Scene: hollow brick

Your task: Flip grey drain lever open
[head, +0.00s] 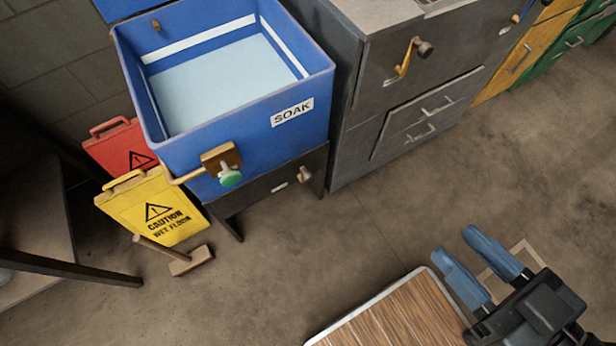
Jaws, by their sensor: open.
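A blue tank marked SOAK (300,82) holds pale liquid. On its front is a brass plate (216,158) with a lever ending in a green knob (230,176). A small knobbed handle (305,174) sits on the dark panel under the tank. A yellow lever (404,62) with a dark greyish knob (424,48) is on the grey cabinet to the right. I cannot tell which of these is the grey drain lever. My gripper (457,246), with blue fingers, is open and empty at the lower right, well apart from the tank and cabinet.
A yellow wet-floor sign (158,212), a red sign (112,142) and a wooden-headed mallet (190,260) are at the tank's left. A wood-grained top (385,318) lies left of my gripper. The floor between is clear.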

